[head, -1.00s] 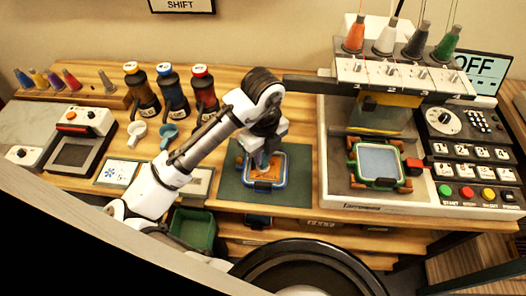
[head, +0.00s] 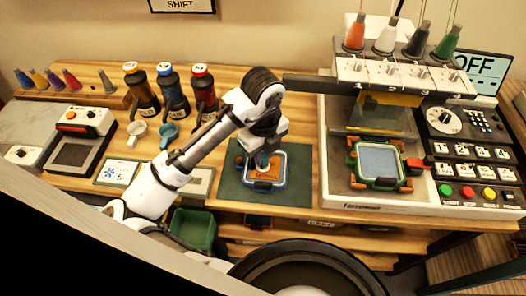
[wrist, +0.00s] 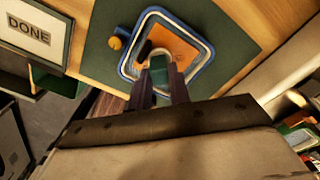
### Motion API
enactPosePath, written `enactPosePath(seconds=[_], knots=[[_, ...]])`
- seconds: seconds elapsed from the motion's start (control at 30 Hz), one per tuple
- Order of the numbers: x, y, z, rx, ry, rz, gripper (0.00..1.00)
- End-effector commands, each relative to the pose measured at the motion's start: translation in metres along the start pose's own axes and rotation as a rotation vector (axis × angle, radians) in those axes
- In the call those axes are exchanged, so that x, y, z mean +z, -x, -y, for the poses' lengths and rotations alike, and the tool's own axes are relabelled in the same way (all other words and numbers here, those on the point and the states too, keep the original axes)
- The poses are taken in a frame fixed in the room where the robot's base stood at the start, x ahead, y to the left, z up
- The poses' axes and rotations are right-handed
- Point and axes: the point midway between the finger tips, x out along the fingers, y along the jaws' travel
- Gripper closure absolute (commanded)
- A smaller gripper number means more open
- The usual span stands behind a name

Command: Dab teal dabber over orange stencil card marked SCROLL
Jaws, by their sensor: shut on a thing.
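My gripper (wrist: 161,92) is shut on the teal dabber (wrist: 158,69), which shows between the fingers in the wrist view. The dabber's pale end is over the orange stencil card (wrist: 184,45); I cannot tell whether it touches. The card lies inside a blue-and-white hoop frame (wrist: 203,77). In the head view the orange card (head: 263,166) shows below my gripper (head: 262,158), within the frame (head: 284,168). The gripper hides part of the card, and its SCROLL marking is not readable.
The frame lies on a dark green mat (head: 232,186). Several dark bottles (head: 173,93) stand behind to the left. A DONE card (wrist: 28,32) lies left in the wrist view.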

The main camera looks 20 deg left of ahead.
Motion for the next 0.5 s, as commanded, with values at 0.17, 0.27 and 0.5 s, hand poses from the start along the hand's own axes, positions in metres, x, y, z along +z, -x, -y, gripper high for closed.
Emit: enactPosePath(seconds=[0.17,0.27,0.5], knots=[[0.0,-0.001,0.0,0.002,0.0,-0.002,0.99],[0.0,0.001,0.0,0.002,0.0,-0.002,0.99],[0.0,0.02,0.0,0.001,0.0,0.0,0.99]])
